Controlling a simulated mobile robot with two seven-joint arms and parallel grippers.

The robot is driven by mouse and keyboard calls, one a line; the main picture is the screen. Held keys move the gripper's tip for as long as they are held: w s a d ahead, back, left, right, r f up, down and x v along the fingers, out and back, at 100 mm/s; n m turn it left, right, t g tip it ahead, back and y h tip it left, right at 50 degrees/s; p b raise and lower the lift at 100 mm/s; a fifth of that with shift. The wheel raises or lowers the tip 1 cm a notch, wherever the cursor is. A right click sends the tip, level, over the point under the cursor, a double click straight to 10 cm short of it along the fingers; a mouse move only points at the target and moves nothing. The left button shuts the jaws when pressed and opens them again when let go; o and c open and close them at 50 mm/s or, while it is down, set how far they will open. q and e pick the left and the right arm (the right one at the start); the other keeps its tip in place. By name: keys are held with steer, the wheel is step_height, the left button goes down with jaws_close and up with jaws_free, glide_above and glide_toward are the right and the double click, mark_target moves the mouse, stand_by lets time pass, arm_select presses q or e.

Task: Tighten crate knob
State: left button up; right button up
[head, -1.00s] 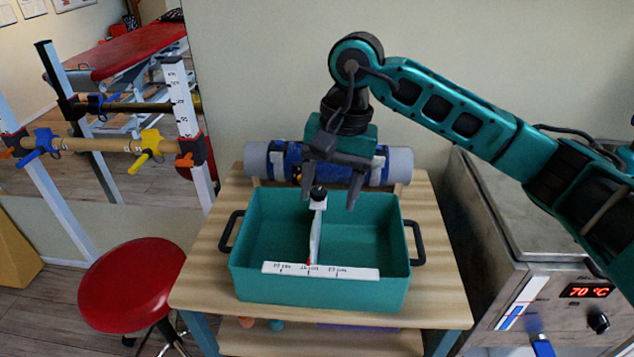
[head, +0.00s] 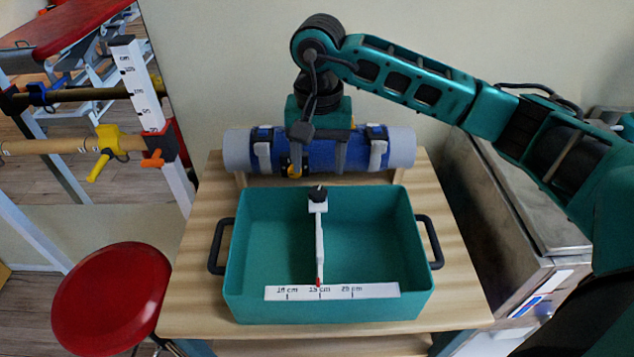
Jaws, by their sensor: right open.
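The teal crate (head: 255,215) stands on a wooden table. Its black knob (head: 318,194) sits on a white block at the inner back wall. A white divider or pointer (head: 319,245) runs from the knob toward the front, its red tip at the 15 cm mark of the white scale strip (head: 375,291). My right gripper (head: 317,170) is open and empty, above and behind the knob, in front of the blue-grey roll; it does not touch the knob. My left gripper is out of view.
The blue and grey roll (head: 235,150) lies at the back of the wooden table (head: 190,290). A metal heater unit (head: 530,210) stands at the right, partly behind my arm. A red stool (head: 110,300) and a rail frame (head: 140,90) are at the left.

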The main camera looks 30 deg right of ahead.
mark_target(318, 192)
step_height(318, 192, down, 6)
steer(key=shift+r, duration=0.1)
steer(key=shift+f, duration=0.4)
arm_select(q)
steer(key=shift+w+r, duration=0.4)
arm_select(e)
steer(key=shift+f, duration=0.2)
steer(key=c, duration=1.1)
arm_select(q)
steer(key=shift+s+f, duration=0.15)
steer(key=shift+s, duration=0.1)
arm_select(e)
steer(key=shift+o, duration=0.2)
